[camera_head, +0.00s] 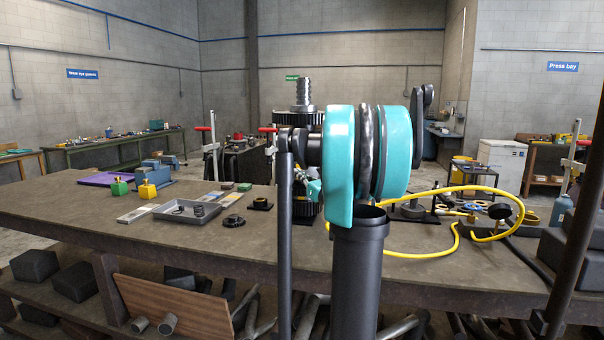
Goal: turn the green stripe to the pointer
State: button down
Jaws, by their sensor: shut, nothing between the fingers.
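An upright grey splined shaft (303,93) rises behind my arm near the middle of the view, with a dark toothed gear (310,116) around its lower part. My teal and black arm stands in front and hides most of what is below the gear. I cannot make out a green stripe or a pointer. My gripper cannot be picked out; my arm links cover the area where the assembly stands.
The bench (80,212) holds a grey tray (182,212), a yellow block (148,190), a green block (119,187) and a purple mat (100,179) at left. A yellow hose (480,189) loops at right. The bench's front left is clear.

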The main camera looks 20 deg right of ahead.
aim_at(278, 158)
jog(key=x, duration=1.2)
